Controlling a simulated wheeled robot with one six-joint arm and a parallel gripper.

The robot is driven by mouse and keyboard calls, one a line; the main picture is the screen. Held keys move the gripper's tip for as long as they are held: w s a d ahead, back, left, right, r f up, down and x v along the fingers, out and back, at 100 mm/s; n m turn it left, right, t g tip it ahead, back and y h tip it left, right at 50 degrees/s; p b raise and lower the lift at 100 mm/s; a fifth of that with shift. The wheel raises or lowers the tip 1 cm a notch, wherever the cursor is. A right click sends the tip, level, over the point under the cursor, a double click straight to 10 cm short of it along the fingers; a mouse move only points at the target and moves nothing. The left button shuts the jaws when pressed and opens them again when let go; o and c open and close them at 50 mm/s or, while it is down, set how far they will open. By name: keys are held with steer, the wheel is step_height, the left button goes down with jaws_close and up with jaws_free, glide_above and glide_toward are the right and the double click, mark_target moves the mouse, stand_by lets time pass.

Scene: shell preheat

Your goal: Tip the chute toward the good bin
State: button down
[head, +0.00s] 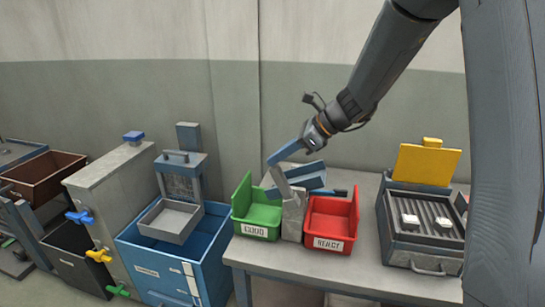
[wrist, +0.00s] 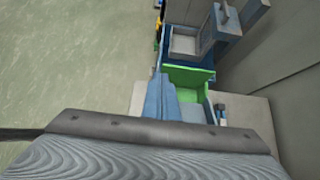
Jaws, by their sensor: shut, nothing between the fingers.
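The chute (head: 308,180) is a blue-grey trough on a grey post (head: 293,215) between the two bins. It slopes down to the left, its lower end over the green bin marked GOOD (head: 262,218). The red bin marked REJECT (head: 330,218) stands right of the post. My gripper (head: 308,142) is shut and empty above the chute, with a blue bar just in front of it; I cannot tell whether they touch. In the wrist view the green bin (wrist: 190,76) shows beyond blue-grey parts, and a large grey rippled surface hides the lower part.
A heater tray with a raised yellow lid (head: 428,165) and white pieces stands at right on the table (head: 345,281). A blue box (head: 150,262) and a grey cabinet with coloured valves (head: 122,205) stand at left. The wall is behind.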

steer(key=shift+p+v, duration=0.45)
steer(key=shift+v, duration=0.65)
step_height(320, 180, up, 9)
steer(key=a+b, duration=0.2)
steer(key=b, duration=0.1)
steer(key=shift+w, duration=0.35)
